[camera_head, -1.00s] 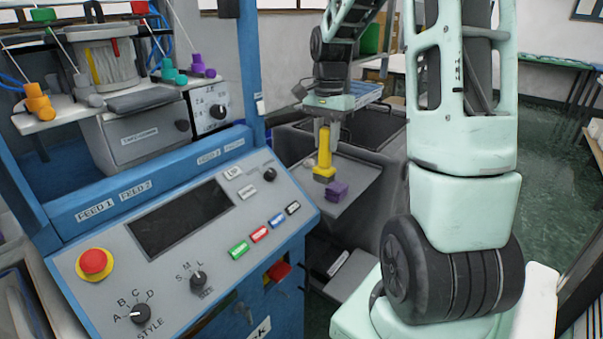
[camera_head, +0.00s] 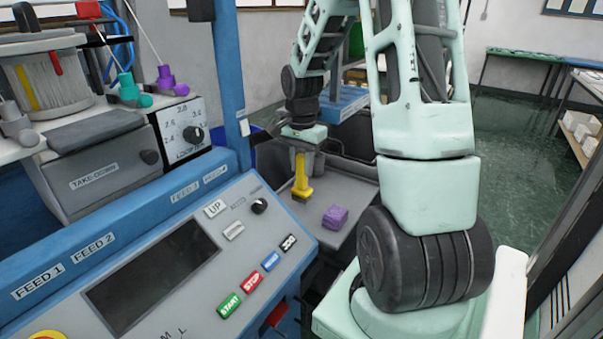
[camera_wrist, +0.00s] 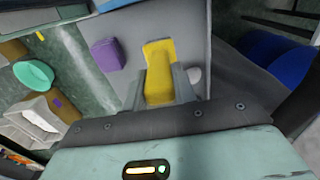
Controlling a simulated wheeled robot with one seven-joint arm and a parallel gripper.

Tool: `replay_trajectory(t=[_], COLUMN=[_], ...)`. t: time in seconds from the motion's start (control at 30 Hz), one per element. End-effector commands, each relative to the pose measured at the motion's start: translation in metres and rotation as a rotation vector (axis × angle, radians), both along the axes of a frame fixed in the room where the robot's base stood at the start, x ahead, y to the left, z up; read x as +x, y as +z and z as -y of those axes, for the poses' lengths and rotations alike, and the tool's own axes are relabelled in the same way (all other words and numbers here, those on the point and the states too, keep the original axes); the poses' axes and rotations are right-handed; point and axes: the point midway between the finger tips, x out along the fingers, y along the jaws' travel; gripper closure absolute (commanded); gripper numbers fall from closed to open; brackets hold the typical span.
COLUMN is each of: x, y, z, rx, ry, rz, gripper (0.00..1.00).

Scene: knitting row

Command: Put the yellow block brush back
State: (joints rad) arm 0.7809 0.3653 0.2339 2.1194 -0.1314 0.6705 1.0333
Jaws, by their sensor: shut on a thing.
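The yellow block brush (camera_head: 302,182) has a tall yellow handle and a wider yellow base. My gripper (camera_head: 305,160) is shut on its upper handle from above, and the brush hangs about upright. It stands over or on the grey shelf (camera_head: 358,193); I cannot tell if its base touches. In the wrist view the brush (camera_wrist: 158,60) sits between the two grey fingers (camera_wrist: 160,92). A purple block (camera_head: 335,217) rests on the shelf to the right of the brush, apart from it. It also shows in the wrist view (camera_wrist: 107,55).
The blue knitting machine with its control panel (camera_head: 200,260) fills the left, close to the shelf. A dark blue thing (camera_wrist: 275,58) is at the right in the wrist view. Green floor (camera_head: 500,125) is open at the right.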

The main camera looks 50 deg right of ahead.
Motion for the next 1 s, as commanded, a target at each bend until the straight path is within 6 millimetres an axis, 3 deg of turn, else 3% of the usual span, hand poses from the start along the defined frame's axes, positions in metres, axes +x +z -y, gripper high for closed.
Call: replay_trajectory(t=[0.2, 0.57, 0.6, 0.67, 1.0], x=[0.0, 0.0, 0.0, 0.0, 0.0], y=[-0.026, -0.031, -0.03, -0.03, -0.026], z=[-0.001, 0.0, 0.0, 0.0, 0.0], rx=[0.003, 0.001, 0.001, 0.001, 0.001], ry=[-0.001, -0.001, -0.001, -0.001, -0.001], rz=[-0.001, -0.001, -0.001, -0.001, 0.0], gripper=[0.96, 0.96, 0.68, 0.51, 0.51])
